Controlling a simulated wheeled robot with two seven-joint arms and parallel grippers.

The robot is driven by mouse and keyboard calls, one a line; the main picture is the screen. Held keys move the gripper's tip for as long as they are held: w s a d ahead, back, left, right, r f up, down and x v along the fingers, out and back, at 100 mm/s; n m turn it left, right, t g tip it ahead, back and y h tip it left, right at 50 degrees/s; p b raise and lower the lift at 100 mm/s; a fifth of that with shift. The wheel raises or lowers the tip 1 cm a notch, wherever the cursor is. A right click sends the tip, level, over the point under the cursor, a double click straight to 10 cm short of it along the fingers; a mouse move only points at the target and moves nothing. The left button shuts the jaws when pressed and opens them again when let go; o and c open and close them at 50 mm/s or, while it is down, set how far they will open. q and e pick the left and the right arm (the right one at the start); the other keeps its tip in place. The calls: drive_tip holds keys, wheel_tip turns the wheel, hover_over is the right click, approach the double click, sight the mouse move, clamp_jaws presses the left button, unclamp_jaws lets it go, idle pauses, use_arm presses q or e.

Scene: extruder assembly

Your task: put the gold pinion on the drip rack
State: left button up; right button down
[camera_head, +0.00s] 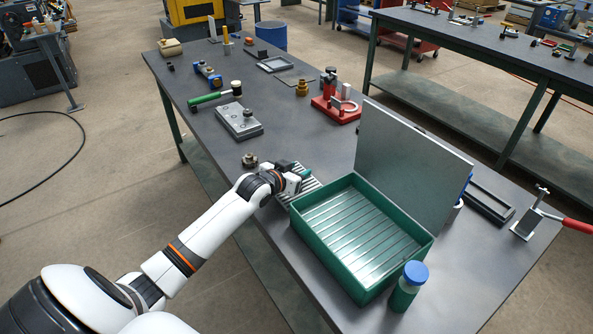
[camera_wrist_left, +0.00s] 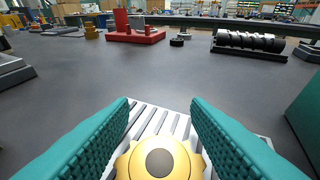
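The gold pinion (camera_wrist_left: 160,160), a toothed gear with a dark centre, shows at the bottom of the left wrist view. It sits over the pale slatted drip rack (camera_wrist_left: 150,118), apparently on its slats; exact contact is hard to tell. My left gripper (camera_wrist_left: 163,105) has its green fingers apart, one on each side of the pinion, with a narrow gap at each side. In the head view my left gripper (camera_head: 296,174) is low over the drip rack (camera_head: 309,186), beside the green tray, and hides the pinion. My right gripper is not in view.
The green tray (camera_head: 306,233) with its raised grey lid (camera_head: 408,165) stands just right of the rack. A blue-capped bottle (camera_head: 409,286) is in front. A grey block (camera_head: 239,121), a red stand (camera_head: 335,109) and brass parts (camera_head: 302,88) lie farther back. Table between is clear.

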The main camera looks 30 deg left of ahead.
use_arm(q)
drive_tip(key=shift+r, duration=0.15)
drive_tip(key=shift+s, duration=0.45)
drive_tip(key=v, duration=1.1)
drive_tip(key=shift+r, duration=0.15)
